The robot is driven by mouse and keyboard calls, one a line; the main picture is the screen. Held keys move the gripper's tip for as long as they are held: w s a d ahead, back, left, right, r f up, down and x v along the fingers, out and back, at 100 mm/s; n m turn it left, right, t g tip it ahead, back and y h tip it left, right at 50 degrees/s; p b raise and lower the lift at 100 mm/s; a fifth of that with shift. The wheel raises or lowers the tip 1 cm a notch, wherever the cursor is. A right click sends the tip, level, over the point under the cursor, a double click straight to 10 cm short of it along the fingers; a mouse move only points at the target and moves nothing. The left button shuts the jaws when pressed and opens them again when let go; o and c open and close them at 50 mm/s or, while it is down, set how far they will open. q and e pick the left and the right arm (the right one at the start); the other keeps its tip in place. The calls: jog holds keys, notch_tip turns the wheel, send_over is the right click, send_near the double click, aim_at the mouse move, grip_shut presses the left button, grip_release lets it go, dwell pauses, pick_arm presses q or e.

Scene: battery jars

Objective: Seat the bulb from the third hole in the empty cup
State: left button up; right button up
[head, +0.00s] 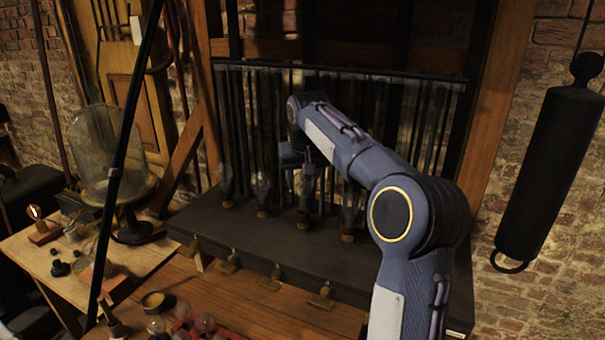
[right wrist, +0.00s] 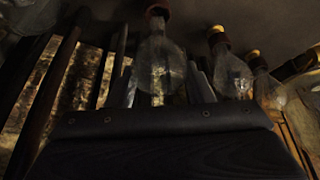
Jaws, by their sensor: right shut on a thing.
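That bulb's reddish-brown lower end (head: 304,216) shows below the gripper. In the right wrist view a clear bulb (right wrist: 158,66) hangs inverted in the picture in front of the gripper, with a red collar above it. Whether its base is down in a cup or just above it cannot be told. Other bulbs stand upright in cups on the slab: one at left (head: 227,188), one beside it (head: 263,194), one at right (head: 349,220). My left gripper is not in view.
The dark slab (head: 215,225) has brass fittings (head: 271,279) along its front. A red tray with several bulbs (head: 205,322) is at the bottom. A glass dome (head: 108,150) stands at left. A dark cylinder (head: 550,165) hangs at right. Dark rods stand behind the slab.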

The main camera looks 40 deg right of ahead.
jog(key=shift+f+b, duration=0.55)
jog(key=shift+f, duration=0.5)
dwell(0.9)
jog(key=shift+s+a+f, duration=0.1)
jog(key=shift+f, duration=0.15)
dwell(0.5)
jog(key=o, duration=1.1)
jog(key=shift+o, duration=0.2)
